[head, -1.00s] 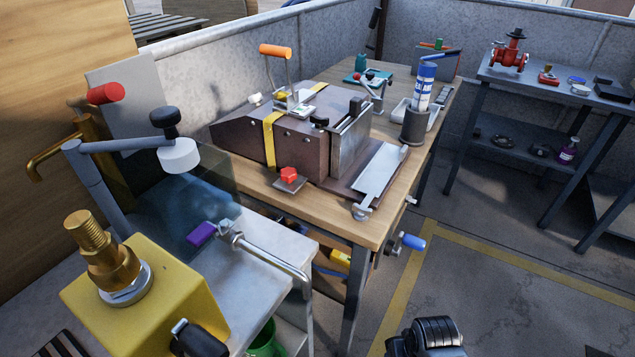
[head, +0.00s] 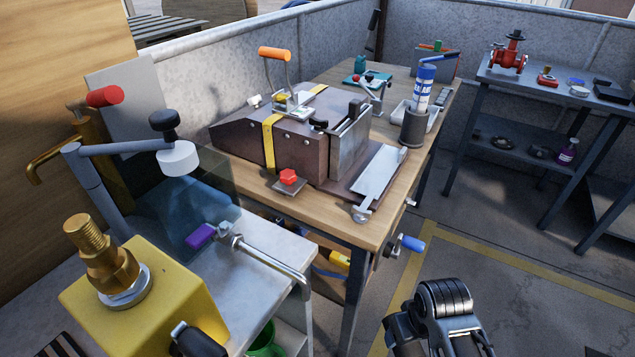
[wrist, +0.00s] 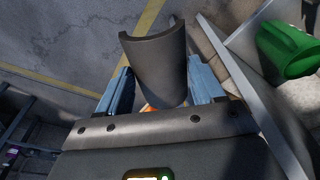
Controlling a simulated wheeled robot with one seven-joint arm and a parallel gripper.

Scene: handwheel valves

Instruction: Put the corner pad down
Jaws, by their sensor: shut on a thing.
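The corner pad (wrist: 158,62) is a dark grey, curved half-tube piece in the wrist view. My gripper (wrist: 162,84) is shut on it, with one blue-grey finger on each side. The pad is held out over the concrete floor with its hollow end facing away from the palm. In the head view only part of my arm shows at the lower right; the gripper and pad are out of sight there.
The wooden bench (head: 335,232) carries a brown machine (head: 240,135) and a grey holder (head: 413,128). A pale-topped cabinet (head: 270,246) with a bent pipe is in front. A green container (wrist: 288,48) shows at the wrist view's right.

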